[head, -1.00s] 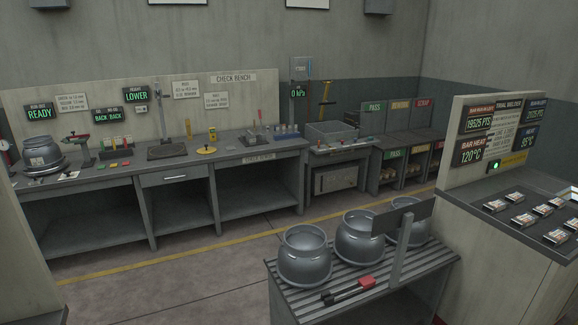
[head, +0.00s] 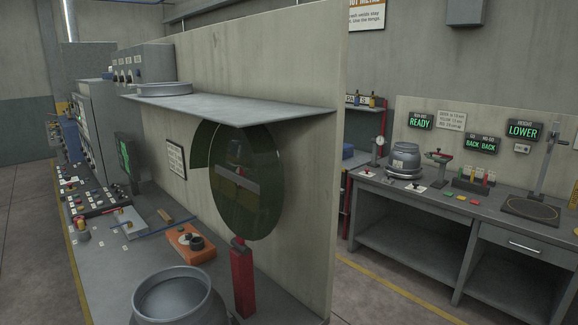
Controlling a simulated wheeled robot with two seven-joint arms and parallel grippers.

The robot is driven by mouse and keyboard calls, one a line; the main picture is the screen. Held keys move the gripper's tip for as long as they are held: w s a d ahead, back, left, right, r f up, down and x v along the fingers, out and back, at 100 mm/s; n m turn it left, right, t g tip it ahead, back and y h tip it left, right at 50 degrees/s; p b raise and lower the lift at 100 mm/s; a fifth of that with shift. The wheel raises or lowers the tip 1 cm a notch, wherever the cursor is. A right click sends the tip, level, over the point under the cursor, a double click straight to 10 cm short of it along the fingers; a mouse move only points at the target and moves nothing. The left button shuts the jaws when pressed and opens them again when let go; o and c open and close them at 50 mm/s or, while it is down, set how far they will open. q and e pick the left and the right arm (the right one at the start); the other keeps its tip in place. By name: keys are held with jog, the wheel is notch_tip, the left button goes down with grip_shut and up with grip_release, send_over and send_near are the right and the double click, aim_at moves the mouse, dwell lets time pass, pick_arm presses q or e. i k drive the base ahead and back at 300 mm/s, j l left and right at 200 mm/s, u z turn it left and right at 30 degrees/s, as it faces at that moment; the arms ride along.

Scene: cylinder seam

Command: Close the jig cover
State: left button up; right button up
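Neither of my grippers is in the head view. I cannot make out for sure a jig or its cover. A long grey bench (head: 105,262) runs along the left, with a control panel (head: 95,200) of buttons and switches on it. A grey cylinder vessel (head: 178,290) with an open top stands at the bottom edge, partly cut off. A dark green round see-through shield (head: 240,205) stands upright beside a red post (head: 243,280) and hides part of the wall behind.
A partition wall (head: 300,150) carries a grey shelf (head: 230,108) that juts out above the bench. An orange box (head: 188,243) sits on the bench. A check bench (head: 440,205) with another vessel (head: 405,160) stands at the right. Floor is open at the far left.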

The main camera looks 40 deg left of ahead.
aim_at(252, 210)
jog(key=i+u, duration=0.25)
jog(key=u, duration=0.2)
jog(key=i+l+u, duration=0.15)
jog(key=u, duration=0.35)
jog(key=i+l+u, duration=0.2)
jog(key=u, duration=0.25)
jog(key=i+l+u, duration=0.25)
jog(key=u, duration=0.2)
jog(key=i+l+u, duration=0.2)
jog(key=l+u, duration=0.15)
jog(key=i+l+u, duration=0.15)
jog(key=l+u, duration=0.15)
jog(key=i+l+u, duration=0.1)
jog(key=l+u, duration=0.25)
jog(key=l, duration=0.2)
jog(key=l+u, duration=0.35)
jog(key=i+l, duration=0.05)
jog(key=l, duration=0.05)
